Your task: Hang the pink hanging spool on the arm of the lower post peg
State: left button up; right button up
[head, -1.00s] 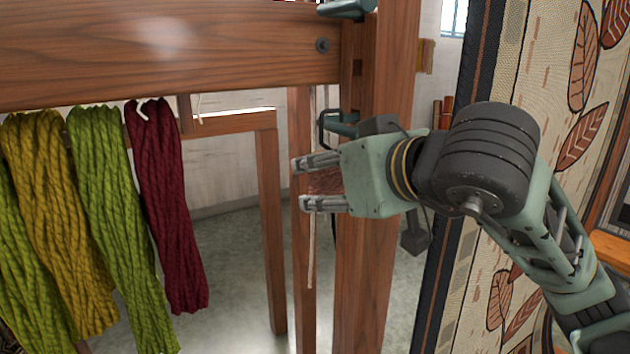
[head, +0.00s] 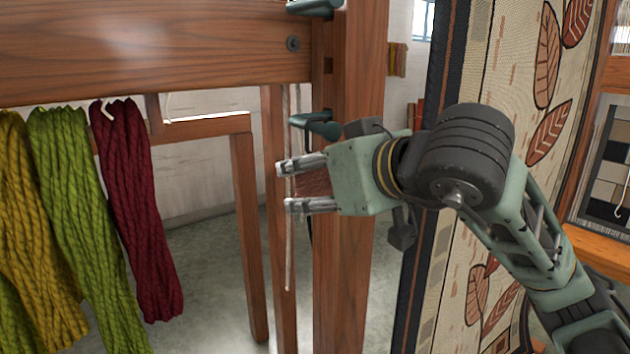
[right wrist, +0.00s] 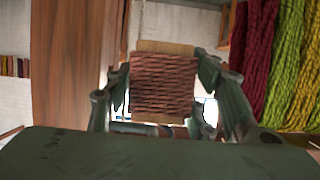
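The pink hanging spool (right wrist: 165,85), wound with dusky reddish yarn, sits between the two fingers of my right gripper (head: 291,187). The right wrist view shows a finger at each side of it and a pale wooden end above the winding. In the head view the fingers hide most of it. A thin pale cord (head: 290,260) runs vertically by the fingertips. The lower post peg (head: 320,126) is green and sticks out left from the wooden post, just above my right gripper. I cannot tell whether the cord touches it. My left gripper is out of view.
An upper green peg (head: 314,8) is on the same post (head: 345,270). Green, mustard and dark red skeins (head: 135,210) hang at left under a thick wooden beam (head: 150,45). A leaf-patterned textile (head: 515,100) hangs behind my right arm.

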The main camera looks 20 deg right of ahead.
jog(key=o, duration=0.3)
jog(key=shift+s+r, duration=0.1)
jog(key=v, duration=1.1)
jog(key=shift+s+d, duration=0.15)
jog(key=shift+s, duration=0.25)
